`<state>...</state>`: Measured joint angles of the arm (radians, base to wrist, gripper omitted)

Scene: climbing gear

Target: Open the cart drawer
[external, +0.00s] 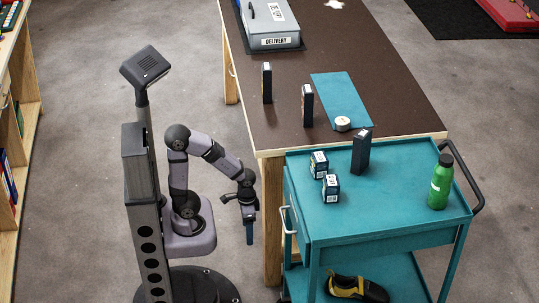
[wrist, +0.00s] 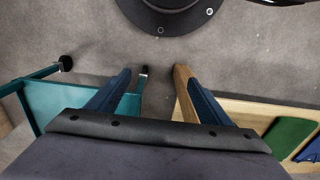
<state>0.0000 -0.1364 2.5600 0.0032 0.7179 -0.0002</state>
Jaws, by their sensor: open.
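The teal cart (external: 400,205) stands at the right in the external view. Its drawer (external: 299,222) is on the side facing my arm and looks shut. A pale bar handle (external: 287,219) sticks out from the drawer front. My gripper (external: 249,238) is open and empty, pointing down to the left of the handle and apart from it. In the wrist view my two blue fingers (wrist: 158,78) are spread apart with floor between them. Part of the teal cart (wrist: 62,103) shows at the left there; I cannot make out the handle in that view.
Small boxes (external: 319,164), a dark upright box (external: 361,152) and a green bottle (external: 440,182) stand on the cart top. The brown table (external: 345,60) adjoins the cart, with its wooden leg (external: 272,215) close behind my gripper. Shoes (external: 357,288) lie on the lower shelf.

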